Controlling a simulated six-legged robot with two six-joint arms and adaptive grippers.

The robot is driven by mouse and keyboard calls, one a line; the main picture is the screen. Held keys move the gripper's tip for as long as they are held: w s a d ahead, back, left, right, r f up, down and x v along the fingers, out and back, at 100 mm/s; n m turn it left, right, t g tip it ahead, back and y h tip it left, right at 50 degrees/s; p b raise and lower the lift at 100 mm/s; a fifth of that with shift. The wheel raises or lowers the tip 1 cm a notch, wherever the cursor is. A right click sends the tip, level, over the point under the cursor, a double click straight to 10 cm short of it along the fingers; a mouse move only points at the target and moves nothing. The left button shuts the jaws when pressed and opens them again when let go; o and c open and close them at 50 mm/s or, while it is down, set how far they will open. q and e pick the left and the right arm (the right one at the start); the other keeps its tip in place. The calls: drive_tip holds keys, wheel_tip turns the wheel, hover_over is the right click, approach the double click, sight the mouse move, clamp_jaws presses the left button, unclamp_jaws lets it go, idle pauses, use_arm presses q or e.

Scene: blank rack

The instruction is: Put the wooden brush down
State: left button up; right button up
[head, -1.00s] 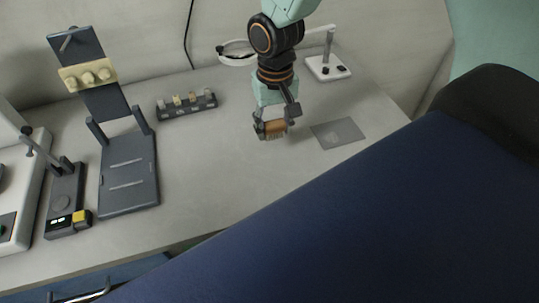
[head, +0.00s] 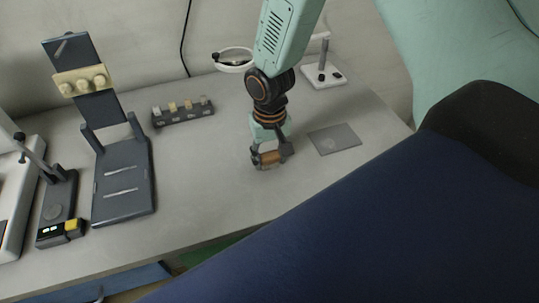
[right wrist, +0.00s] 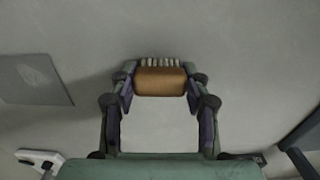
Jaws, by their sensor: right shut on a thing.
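The wooden brush (head: 268,158) is a small brown block, held low over the pale bench in the head view. My right gripper (head: 270,160) is shut on it. In the right wrist view the brush (right wrist: 161,82) sits between the two fingers of my right gripper (right wrist: 161,88), with its pale bristles at the far side. I cannot tell whether the bristles touch the bench. My left gripper is not in view.
A grey square plate (head: 335,139) lies flat to the right of the gripper. A block rack (head: 183,115) stands at the back, and a dark tilted stand (head: 124,180) is at left. A ring magnifier (head: 234,60) stands behind. Bench left of the brush is clear.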

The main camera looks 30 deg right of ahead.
sight(271, 153)
drive_tip(key=shift+f, duration=0.2)
drive_tip(key=o, duration=1.1)
drive_tip(key=shift+d, duration=0.3)
drive_tip(key=shift+a, duration=0.25)
drive_tip(key=shift+d+r, duration=0.15)
drive_tip(key=shift+r, duration=0.2)
use_arm(q)
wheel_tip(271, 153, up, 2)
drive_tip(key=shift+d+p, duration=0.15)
drive_tip(key=shift+p, duration=0.9)
use_arm(e)
wheel_tip(271, 153, up, 12)
drive_tip(key=shift+f, duration=0.15)
